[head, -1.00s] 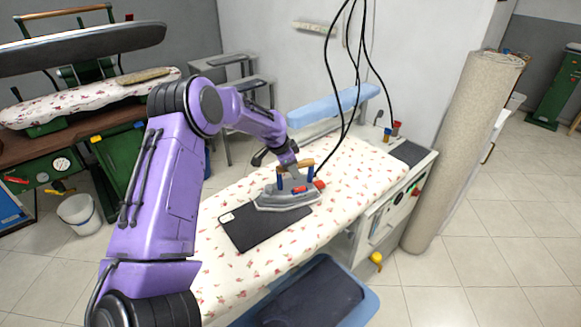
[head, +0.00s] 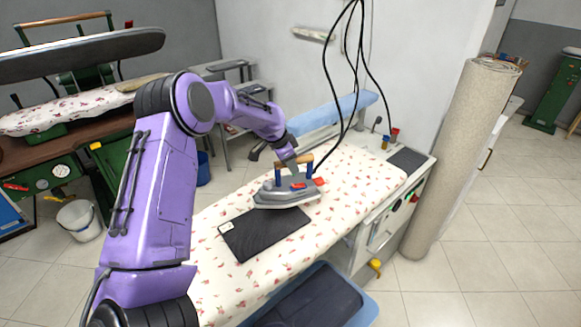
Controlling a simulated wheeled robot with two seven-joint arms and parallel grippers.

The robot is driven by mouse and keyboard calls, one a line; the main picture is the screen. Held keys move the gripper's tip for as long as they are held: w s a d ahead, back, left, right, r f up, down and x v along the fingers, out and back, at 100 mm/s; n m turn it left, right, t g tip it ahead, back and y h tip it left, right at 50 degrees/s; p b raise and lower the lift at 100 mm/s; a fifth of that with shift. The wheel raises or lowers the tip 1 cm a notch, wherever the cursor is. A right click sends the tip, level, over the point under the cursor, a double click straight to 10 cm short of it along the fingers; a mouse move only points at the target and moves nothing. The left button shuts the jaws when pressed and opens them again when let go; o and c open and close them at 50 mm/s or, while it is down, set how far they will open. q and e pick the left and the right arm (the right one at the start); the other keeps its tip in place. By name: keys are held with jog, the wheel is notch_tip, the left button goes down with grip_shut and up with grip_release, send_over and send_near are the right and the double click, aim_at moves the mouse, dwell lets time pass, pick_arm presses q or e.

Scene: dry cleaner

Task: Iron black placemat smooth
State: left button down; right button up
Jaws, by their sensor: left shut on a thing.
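The black placemat (head: 262,236) lies flat on the flower-patterned ironing board (head: 350,185), with a small white tag at its left corner. The iron (head: 287,192), grey with a wooden handle and red and blue parts, is over the far right edge of the placemat. I cannot tell whether its sole touches the cloth. My left gripper (head: 288,162) is shut on the iron's handle; the arm hides part of the board's left side. My right gripper is not in view.
Black cables hang from above to the iron. A blue padded sleeve board (head: 335,112) stands behind the board. A blue-rimmed tray (head: 310,300) is below the front edge. A rolled carpet (head: 462,150) stands at the right. The board's right part is clear.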

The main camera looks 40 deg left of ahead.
pick_arm(q)
jog(key=shift+w+r, duration=0.2)
jog(key=shift+r, duration=0.15)
jog(key=shift+r, duration=1.55)
